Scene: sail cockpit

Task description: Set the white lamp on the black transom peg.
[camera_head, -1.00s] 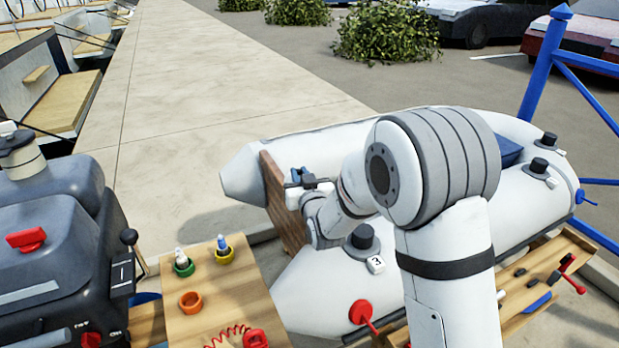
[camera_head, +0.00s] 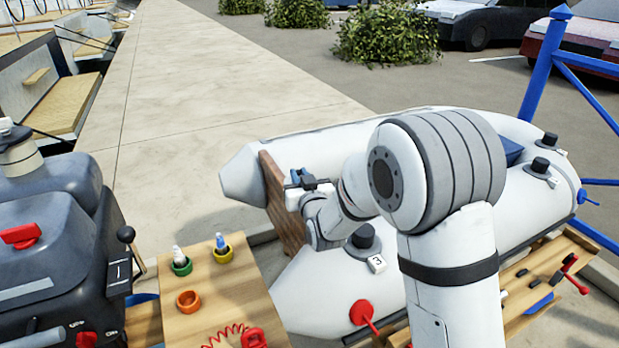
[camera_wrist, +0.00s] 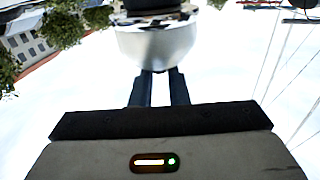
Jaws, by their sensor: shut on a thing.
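My gripper (camera_head: 303,181) is beside the top of the brown wooden transom (camera_head: 283,204) of the white inflatable boat. In the wrist view its two dark fingers (camera_wrist: 158,84) are shut on a rounded whitish body with a black part at its far end, which looks like the white lamp (camera_wrist: 155,42). In the head view I cannot make out the lamp's shape at the gripper. I cannot pick out the black transom peg for sure; my gripper and arm cover part of the transom area.
The white boat tube (camera_head: 320,290) carries a black round fitting (camera_head: 363,240) near a tag marked 3. A wooden board (camera_head: 215,285) with green, yellow and orange rings lies in front. A grey outboard motor (camera_head: 50,220) stands left. The pale walkway (camera_head: 190,90) is clear.

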